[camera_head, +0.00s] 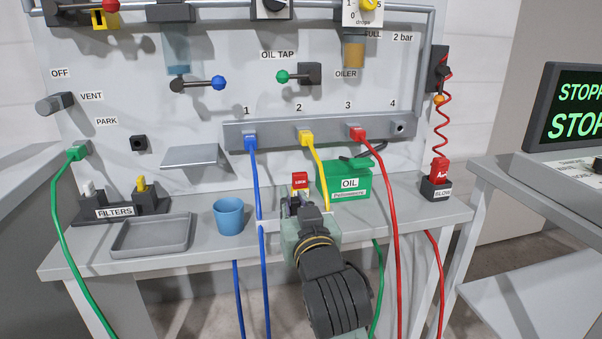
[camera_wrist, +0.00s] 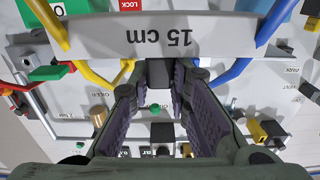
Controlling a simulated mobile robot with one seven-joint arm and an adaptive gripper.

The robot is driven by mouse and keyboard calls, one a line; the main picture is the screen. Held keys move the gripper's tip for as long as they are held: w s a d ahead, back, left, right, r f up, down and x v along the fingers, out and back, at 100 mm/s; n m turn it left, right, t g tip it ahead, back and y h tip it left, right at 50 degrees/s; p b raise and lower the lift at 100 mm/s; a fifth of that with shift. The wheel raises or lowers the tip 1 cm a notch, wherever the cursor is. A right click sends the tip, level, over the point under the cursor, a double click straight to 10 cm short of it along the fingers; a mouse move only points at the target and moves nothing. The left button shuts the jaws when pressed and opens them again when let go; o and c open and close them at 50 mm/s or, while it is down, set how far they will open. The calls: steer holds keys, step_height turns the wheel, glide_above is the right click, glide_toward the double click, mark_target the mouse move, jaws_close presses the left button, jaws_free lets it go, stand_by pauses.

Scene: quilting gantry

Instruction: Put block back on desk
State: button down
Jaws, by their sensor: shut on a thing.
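The block (camera_wrist: 230,38) is a pale grey bar marked "15 cm", with a dark grip piece (camera_wrist: 160,72) at its middle. In the wrist view it spans across the fingertips. My gripper (camera_wrist: 159,80) is shut on that dark piece. In the head view my gripper (camera_head: 300,205) is over the front part of the grey desk (camera_head: 185,266), and it hides most of the block. A pale end of the block shows left of the gripper. I cannot tell whether the block touches the desk.
A blue cup (camera_head: 229,216) and grey tray (camera_head: 150,236) stand left.

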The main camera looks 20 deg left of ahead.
steer(key=w+a+p, duration=0.1)
steer(key=w, duration=0.2)
steer(key=w+p, duration=0.2)
steer(key=w, duration=0.1)
steer(key=w+a+p, duration=0.1)
steer(key=w, duration=0.3)
steer(key=shift+a+f, duration=0.3)
steer(key=shift+f, duration=0.1)
steer(key=shift+w+f+p, duration=0.2)
steer(key=shift+f+p, duration=0.15)
steer(key=shift+f, duration=1.45)
steer(key=shift+f, duration=0.15)
steer(key=c, duration=1.5)
jaws_free()
